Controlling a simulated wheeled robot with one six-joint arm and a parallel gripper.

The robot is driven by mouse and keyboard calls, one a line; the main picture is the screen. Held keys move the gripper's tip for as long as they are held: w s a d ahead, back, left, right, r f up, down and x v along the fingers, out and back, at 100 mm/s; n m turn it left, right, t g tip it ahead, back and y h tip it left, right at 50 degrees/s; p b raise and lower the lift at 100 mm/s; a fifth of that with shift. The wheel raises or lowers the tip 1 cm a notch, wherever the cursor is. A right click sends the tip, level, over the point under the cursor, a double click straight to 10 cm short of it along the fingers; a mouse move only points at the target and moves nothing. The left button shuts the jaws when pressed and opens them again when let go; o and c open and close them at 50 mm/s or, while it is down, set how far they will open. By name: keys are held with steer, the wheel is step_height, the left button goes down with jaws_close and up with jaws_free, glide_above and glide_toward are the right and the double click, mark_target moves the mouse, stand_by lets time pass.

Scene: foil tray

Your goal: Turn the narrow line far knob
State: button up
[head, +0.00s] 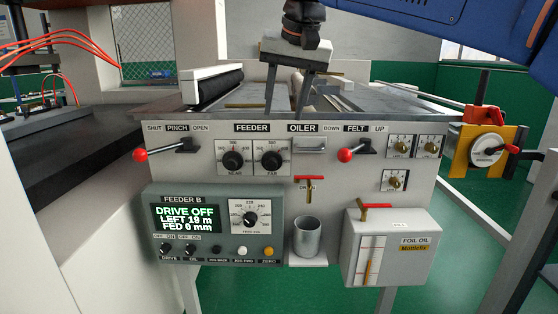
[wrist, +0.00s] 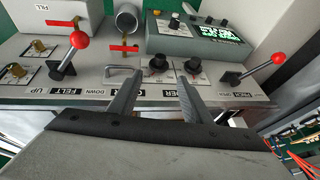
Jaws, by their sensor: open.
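The far knob (head: 271,160) is a black round knob with a pale dial scale, the right one of two on the FEEDER plate, marked FAR. The near knob (head: 232,160) sits to its left. In the wrist view the picture is turned over, so the far knob (wrist: 158,63) is left of the near knob (wrist: 193,67). My gripper (head: 285,112) is open and empty, above the panel's top edge, with its fingers pointing down. In the wrist view my gripper (wrist: 160,80) has its fingers spread, with the far knob showing between their tips, apart from both.
Red-balled levers, pinch (head: 140,155) and felt (head: 346,155), stick out either side. The oiler handle (head: 311,144) is just right of the FEEDER plate. Below are the FEEDER B box (head: 180,250), a metal cup (head: 307,238) and the foil oil box (head: 390,250).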

mark_target(272, 163)
steer(key=x, duration=1.7)
steer(key=shift+w, duration=0.2)
steer(key=shift+a, duration=0.1)
steer(key=c, duration=1.1)
